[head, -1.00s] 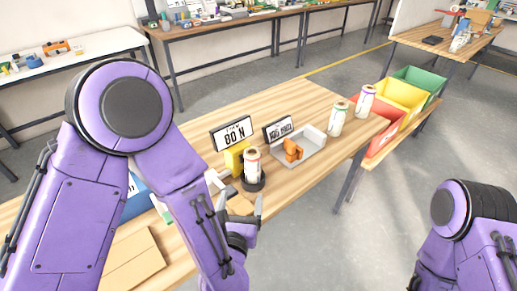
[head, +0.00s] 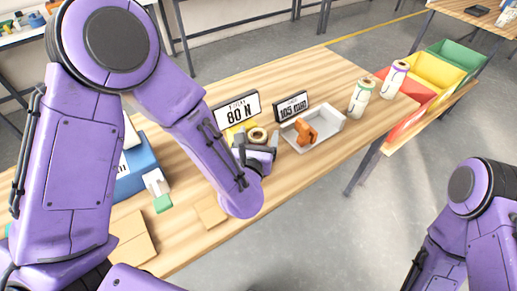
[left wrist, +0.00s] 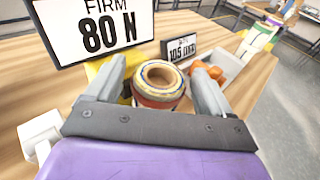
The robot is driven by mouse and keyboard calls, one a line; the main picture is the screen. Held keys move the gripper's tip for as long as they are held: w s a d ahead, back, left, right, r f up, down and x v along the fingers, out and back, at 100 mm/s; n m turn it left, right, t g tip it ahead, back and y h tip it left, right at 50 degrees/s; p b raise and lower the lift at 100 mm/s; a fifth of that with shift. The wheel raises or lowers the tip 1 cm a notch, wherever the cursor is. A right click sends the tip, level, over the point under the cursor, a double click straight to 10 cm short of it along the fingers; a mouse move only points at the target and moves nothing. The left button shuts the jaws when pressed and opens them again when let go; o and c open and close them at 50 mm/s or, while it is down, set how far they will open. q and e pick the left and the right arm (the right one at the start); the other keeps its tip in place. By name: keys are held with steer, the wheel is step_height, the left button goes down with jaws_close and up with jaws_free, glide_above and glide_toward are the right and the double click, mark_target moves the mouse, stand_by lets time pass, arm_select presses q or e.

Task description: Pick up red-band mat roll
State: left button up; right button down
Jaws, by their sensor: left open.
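The red-band mat roll (left wrist: 158,88) stands upright between the fingers of my left gripper (left wrist: 162,92) in the left wrist view. Its open core faces the camera, and a red band shows below the rim. In the head view the roll's top (head: 257,134) shows between the fingertips of the left gripper (head: 256,143), and its lower part is hidden behind the gripper. The left gripper is open, with a finger on each side of the roll. My right arm shows at the lower right of the head view, but its gripper is out of view.
An "80 N" sign (head: 236,109) and a "105" sign (head: 291,106) stand behind the roll. A grey tray (head: 328,125) holds an orange part (head: 306,133). A green-band roll (head: 361,96) and a purple-band roll (head: 394,79) stand farther right, beside coloured bins (head: 433,70).

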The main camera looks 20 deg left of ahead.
arm_select(q)
steer(key=shift+x, duration=0.95)
steer(key=shift+w+a+r, duration=0.1)
steer(key=shift+c, duration=0.6)
jaws_close()
steer(key=shift+r, duration=0.1)
